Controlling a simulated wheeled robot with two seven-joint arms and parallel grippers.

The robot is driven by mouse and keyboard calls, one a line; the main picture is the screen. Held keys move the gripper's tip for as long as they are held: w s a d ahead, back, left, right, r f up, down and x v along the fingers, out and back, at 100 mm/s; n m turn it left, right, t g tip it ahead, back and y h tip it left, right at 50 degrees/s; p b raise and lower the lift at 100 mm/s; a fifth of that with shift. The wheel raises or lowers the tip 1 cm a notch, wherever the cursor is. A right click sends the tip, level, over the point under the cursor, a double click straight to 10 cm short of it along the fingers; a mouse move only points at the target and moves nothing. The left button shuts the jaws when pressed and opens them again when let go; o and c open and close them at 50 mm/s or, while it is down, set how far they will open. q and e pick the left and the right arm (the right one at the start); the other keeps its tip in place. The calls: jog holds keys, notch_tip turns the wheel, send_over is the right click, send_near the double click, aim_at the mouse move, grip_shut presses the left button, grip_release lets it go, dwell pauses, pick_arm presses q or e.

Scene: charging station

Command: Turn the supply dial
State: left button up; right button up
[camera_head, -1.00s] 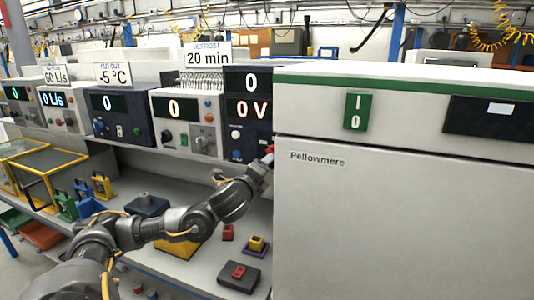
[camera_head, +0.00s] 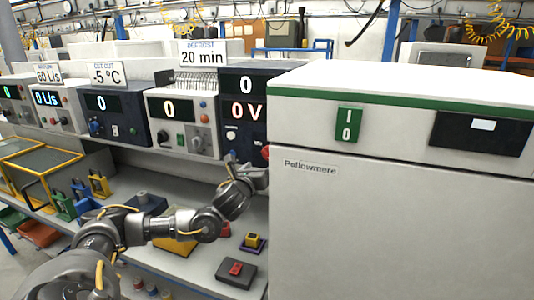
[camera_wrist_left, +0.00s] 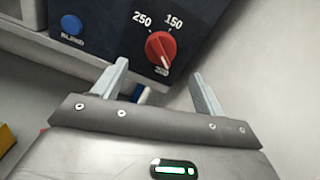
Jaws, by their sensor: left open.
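A round red dial (camera_wrist_left: 160,48) sits on a dark blue panel (camera_wrist_left: 100,25) in the wrist view, with marks 250 and 150 above it and a third, unclear mark below. Its white pointer line points down and slightly right. In the head view only part of the red dial (camera_head: 265,152) shows beside the white cabinet's edge. My left gripper (camera_wrist_left: 159,70) is open and empty. Its two fingers point at the panel, with the dial seen between and beyond their tips, apart from them. In the head view my left gripper (camera_head: 240,165) is just left of the dial. My right gripper is not in view.
A large white cabinet (camera_head: 390,220) with a green switch (camera_head: 347,123) stands close on the right. A blue button (camera_wrist_left: 72,24) is left of the dial. Several other instrument panels line the bench to the left. Small blocks and a lower shelf (camera_head: 200,265) lie below the arm.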

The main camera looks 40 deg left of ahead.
aim_at(267, 158)
pick_arm(q)
jog(key=p+x, duration=0.2)
jog(key=x, duration=0.4)
jog(key=shift+r+p, duration=0.15)
jog(key=shift+p, duration=0.2)
jog(key=shift+x, duration=0.8)
jog(key=c, duration=1)
jog(key=shift+o, duration=0.2)
jog(key=shift+f+n, duration=0.25)
jog(key=shift+n, duration=0.05)
